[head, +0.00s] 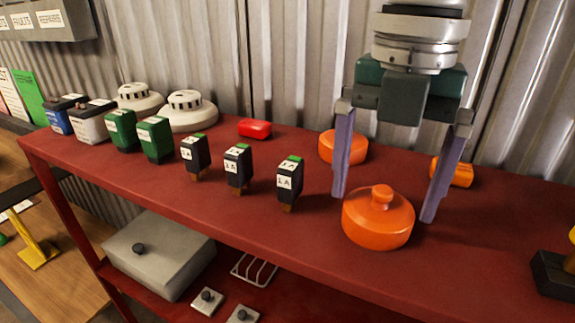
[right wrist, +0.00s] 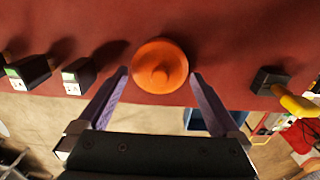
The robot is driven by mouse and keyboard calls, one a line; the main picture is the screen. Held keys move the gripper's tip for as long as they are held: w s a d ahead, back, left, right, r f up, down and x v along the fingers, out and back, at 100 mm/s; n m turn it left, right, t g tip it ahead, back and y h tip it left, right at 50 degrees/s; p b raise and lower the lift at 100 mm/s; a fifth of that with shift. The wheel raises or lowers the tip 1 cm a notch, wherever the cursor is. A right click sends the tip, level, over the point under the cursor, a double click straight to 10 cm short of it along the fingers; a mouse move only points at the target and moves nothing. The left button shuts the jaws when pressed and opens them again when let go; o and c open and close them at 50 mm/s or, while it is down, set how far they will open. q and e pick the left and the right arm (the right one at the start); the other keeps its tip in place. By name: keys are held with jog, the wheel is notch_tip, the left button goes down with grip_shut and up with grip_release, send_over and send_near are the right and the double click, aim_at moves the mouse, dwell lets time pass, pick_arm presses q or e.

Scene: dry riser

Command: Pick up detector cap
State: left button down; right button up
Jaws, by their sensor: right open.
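The detector cap is most likely the orange round cap with a small knob on top (head: 378,219), standing on the red shelf near its front edge. A second orange cap (head: 345,150) without a visible knob sits further back. My right gripper (head: 387,205) is open and points down, its two purple fingers on either side of the knobbed cap. In the right wrist view the knobbed cap (right wrist: 160,66) lies just ahead of and between the open fingertips (right wrist: 158,74), with no contact visible. My left gripper is not in view.
The red shelf (head: 300,235) also holds several black modules (head: 238,167), green boxes (head: 155,139), white round detectors (head: 187,110), a red piece (head: 255,128) and an orange cylinder (head: 453,172). A black item with yellow (head: 555,275) stands at right. A corrugated wall is behind.

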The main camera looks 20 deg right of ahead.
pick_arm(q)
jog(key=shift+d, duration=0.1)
pick_arm(e)
jog(key=c, duration=0.9)
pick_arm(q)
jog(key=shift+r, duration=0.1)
pick_arm(e)
jog(key=shift+r, duration=0.1)
jog(key=shift+c, duration=0.2)
